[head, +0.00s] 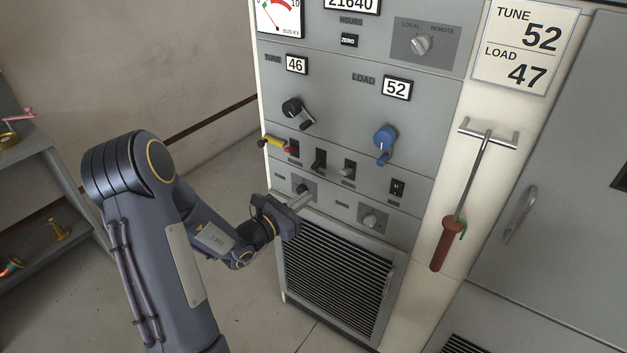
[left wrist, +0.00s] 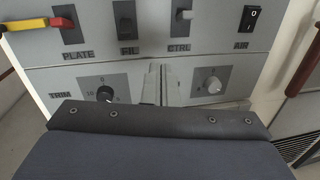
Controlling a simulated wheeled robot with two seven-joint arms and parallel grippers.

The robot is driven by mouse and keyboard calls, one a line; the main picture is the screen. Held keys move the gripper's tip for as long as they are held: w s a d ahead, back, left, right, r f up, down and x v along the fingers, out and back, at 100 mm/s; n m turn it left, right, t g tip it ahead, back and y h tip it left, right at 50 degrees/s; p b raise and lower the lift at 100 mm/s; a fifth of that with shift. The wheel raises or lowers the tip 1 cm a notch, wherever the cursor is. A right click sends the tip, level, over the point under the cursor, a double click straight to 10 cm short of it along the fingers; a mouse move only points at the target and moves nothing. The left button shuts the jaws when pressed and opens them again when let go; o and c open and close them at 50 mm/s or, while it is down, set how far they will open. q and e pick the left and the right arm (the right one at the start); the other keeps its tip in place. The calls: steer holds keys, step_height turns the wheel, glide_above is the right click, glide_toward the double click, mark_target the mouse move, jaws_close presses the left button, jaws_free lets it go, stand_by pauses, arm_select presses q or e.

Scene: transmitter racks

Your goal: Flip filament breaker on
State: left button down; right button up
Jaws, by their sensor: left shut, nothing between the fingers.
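The filament breaker, labelled FIL, is a dark lever switch (head: 319,160) in the row of breakers on the grey rack panel. It also shows in the left wrist view (left wrist: 126,28), above and left of the fingers; its lever position is hard to tell. My left gripper (head: 306,200) is shut and empty, below the breaker row in front of the lower knob panel. Its fingers also show in the left wrist view (left wrist: 162,84), pointing at the panel between the two knobs, apart from the breaker. My right gripper is not in view.
The PLATE breaker (left wrist: 66,24) left of FIL carries a yellow and red piece. CTRL (left wrist: 184,17) and AIR (left wrist: 249,19) are to the right. TRIM knob (left wrist: 104,94) and a white knob (left wrist: 213,85) flank the fingers. A red-handled rod (head: 449,240) hangs at right.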

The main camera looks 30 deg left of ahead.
mark_target(322, 177)
arm_select(q)
steer(key=a+f+n+y, duration=0.2)
steer(key=a+f+n, duration=0.1)
steer(key=shift+w+a+f+y, duration=0.15)
steer(key=shift+a+f+y, duration=0.1)
steer(key=shift+y, duration=0.15)
steer(key=shift+w+r, duration=0.1)
steer(key=w, duration=0.3)
steer(key=w+p, duration=0.1)
steer(key=w, duration=0.2)
steer(key=w+d+p, duration=0.1)
steer(key=w, duration=0.3)
steer(key=shift+w, duration=0.1)
steer(key=r, duration=0.1)
steer(key=s+r+p, duration=0.1)
steer(key=shift+s+a+r, duration=0.1)
steer(key=shift+a+r, duration=0.05)
steer(key=shift+r, duration=0.2)
steer(key=shift+s+r, duration=0.2)
steer(key=shift+r, duration=0.25)
steer(key=shift+p, duration=0.3)
